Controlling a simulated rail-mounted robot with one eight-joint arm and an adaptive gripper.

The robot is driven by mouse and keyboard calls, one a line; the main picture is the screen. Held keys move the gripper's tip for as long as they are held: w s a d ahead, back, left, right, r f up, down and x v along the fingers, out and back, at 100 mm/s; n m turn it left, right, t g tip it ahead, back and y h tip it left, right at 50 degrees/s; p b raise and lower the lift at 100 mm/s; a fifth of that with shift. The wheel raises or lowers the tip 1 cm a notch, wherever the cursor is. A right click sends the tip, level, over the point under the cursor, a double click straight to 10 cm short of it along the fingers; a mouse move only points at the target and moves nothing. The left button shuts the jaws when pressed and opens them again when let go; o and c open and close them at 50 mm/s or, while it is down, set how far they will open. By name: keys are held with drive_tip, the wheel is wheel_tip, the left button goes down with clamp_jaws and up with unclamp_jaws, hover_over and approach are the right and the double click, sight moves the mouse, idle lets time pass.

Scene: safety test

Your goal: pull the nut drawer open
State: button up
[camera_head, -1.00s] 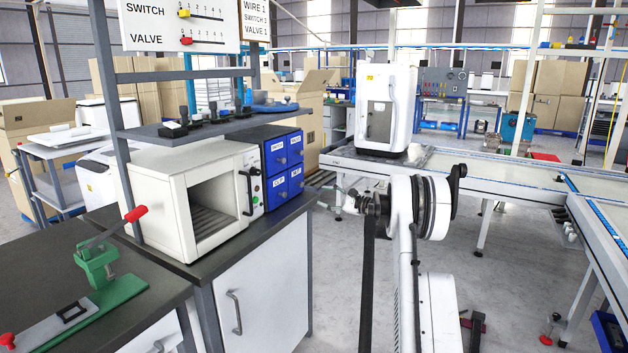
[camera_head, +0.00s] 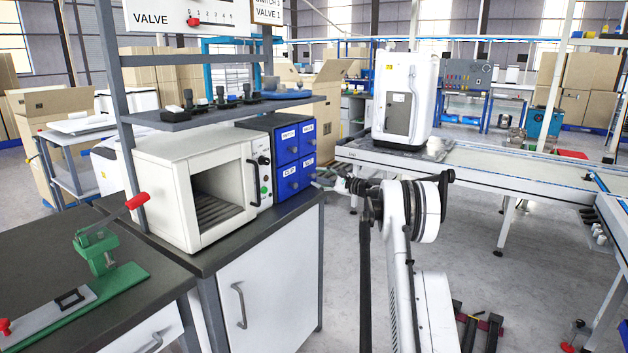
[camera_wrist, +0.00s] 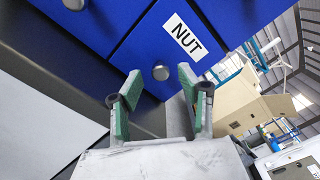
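The blue drawer cabinet stands on the dark bench, with labelled drawers and round knobs. The nut drawer (camera_head: 308,164) is its lower right one and looks closed. In the wrist view the nut drawer (camera_wrist: 150,50) fills the upper middle, with a white NUT label (camera_wrist: 184,37) and a metal knob (camera_wrist: 160,72). My gripper (camera_wrist: 160,98) is open, its green-padded fingers apart and empty. The knob shows between and just beyond the fingertips, and I see no contact. In the head view my gripper (camera_head: 322,178) is small, just right of the cabinet front.
A white oven-like box (camera_head: 190,190) with an open front stands left of the cabinet. A shelf (camera_head: 230,115) runs above both. The bench cupboard (camera_head: 265,285) with a handle is below. A conveyor (camera_head: 480,172) lies to the right, with open floor between.

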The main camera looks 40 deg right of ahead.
drive_tip(key=shift+x, duration=1.35)
clamp_jaws()
